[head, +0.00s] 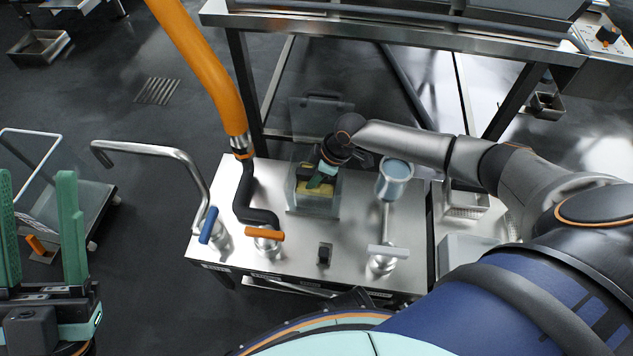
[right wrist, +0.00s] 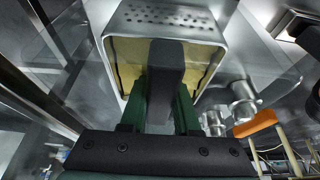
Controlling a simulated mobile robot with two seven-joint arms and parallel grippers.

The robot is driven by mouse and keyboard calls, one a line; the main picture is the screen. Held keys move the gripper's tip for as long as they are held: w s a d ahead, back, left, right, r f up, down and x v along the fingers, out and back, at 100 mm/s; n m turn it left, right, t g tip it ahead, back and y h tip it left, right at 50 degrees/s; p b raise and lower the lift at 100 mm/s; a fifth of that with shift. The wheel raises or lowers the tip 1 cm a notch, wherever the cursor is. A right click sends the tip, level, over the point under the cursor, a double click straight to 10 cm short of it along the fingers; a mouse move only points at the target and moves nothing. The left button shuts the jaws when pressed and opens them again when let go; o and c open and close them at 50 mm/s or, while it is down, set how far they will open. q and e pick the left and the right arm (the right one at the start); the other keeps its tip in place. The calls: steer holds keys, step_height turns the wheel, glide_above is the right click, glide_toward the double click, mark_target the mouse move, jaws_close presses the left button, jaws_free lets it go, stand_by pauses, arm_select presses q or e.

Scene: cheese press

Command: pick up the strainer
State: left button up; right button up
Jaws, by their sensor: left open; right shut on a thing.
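The fingers and handle hide part of the strainer. I cannot tell whether it is lifted. My left gripper (head: 36,182) is open and empty, at the far left away from the counter.
An orange hose (head: 208,70) and bent steel pipe (head: 165,155) stand left of the box. A blue cup-like vessel (head: 395,178) is close on its right. Valves with blue, orange (head: 265,234) and grey handles line the front. A steel table (head: 400,30) stands behind.

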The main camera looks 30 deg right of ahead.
jaws_close()
arm_select(q)
steer(key=shift+r, duration=0.1)
step_height(320, 180, up, 8)
steer(key=f+m+p, duration=0.1)
steer(key=p, duration=0.6)
steer(key=w+a+f+n+g+y+p, duration=0.1)
steer(key=w+f+n+g+y+p, duration=0.1)
steer(key=f, duration=0.7)
steer(key=w+a+f+n+g+y+p, duration=0.1)
steer(key=w+f+n+g+y+p, duration=0.1)
steer(key=w+f+n+y, duration=0.3)
step_height(320, 180, down, 5)
steer(key=n+y, duration=0.1)
steer(key=y, duration=0.2)
steer(key=shift+a+g, duration=0.2)
steer(key=shift+g, duration=0.2)
arm_select(e)
step_height(320, 180, up, 28)
